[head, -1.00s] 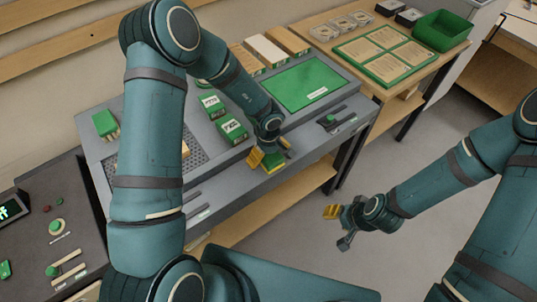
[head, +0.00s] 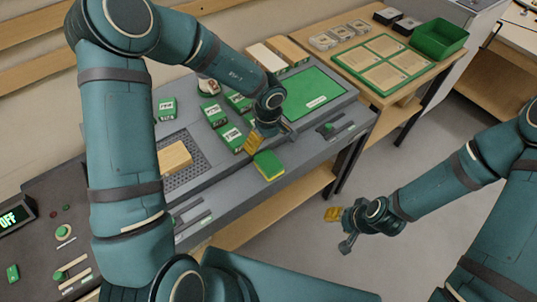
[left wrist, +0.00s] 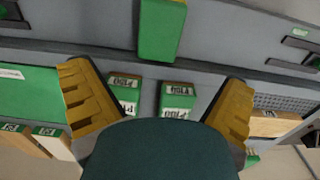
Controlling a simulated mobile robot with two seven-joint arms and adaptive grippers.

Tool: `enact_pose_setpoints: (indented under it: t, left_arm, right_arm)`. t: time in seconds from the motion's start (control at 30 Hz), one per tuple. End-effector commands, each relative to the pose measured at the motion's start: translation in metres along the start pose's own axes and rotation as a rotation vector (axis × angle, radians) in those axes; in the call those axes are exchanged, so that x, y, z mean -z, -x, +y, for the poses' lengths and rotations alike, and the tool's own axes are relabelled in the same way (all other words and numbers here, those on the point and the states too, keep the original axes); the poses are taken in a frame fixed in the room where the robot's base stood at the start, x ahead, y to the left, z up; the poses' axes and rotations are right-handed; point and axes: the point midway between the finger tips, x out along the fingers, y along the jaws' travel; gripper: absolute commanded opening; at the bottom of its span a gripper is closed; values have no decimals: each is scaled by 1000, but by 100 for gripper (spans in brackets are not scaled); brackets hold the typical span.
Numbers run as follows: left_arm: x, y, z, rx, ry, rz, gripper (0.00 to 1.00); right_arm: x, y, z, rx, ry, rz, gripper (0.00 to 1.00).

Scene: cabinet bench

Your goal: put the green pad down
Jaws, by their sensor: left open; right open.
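The green pad (head: 269,166), green on top with a yellow side, lies flat on the grey bench near its front edge. My left gripper (head: 271,139) is open and empty, just behind the pad and apart from it in the head view. In the left wrist view the pad (left wrist: 161,30) shows at the top, beyond the spread yellow fingers of the left gripper (left wrist: 160,100). My right gripper (head: 340,229) is open and empty, out over the floor at the right.
Several green-and-white boxes (head: 232,137) stand on the bench (head: 328,153) behind and left of the pad. A green mat (head: 310,88) lies to the right. A wooden block (head: 175,157) rests on a perforated plate at the left. A green bin (head: 440,38) stands on the far table.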

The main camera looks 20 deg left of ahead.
Motion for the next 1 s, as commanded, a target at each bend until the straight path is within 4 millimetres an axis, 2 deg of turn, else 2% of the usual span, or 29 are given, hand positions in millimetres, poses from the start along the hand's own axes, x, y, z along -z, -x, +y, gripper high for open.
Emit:
enact_pose_setpoints:
  t: [0.27,0.47,0.67,1.0]
  left_arm:
    - [16,-30,-18,-21,-100,174,100]
    - [14,-54,-26,-107,-237,273,100]
    - [-12,-75,-34,-218,-394,268,100]
    - [-91,-98,-67,-363,-643,78,100]
  right_arm:
    - [0,0,0,0,0,0,47]
    - [0,0,0,0,-1,0,47]
    - [0,0,0,0,-1,0,47]
    - [0,0,0,0,-1,0,47]
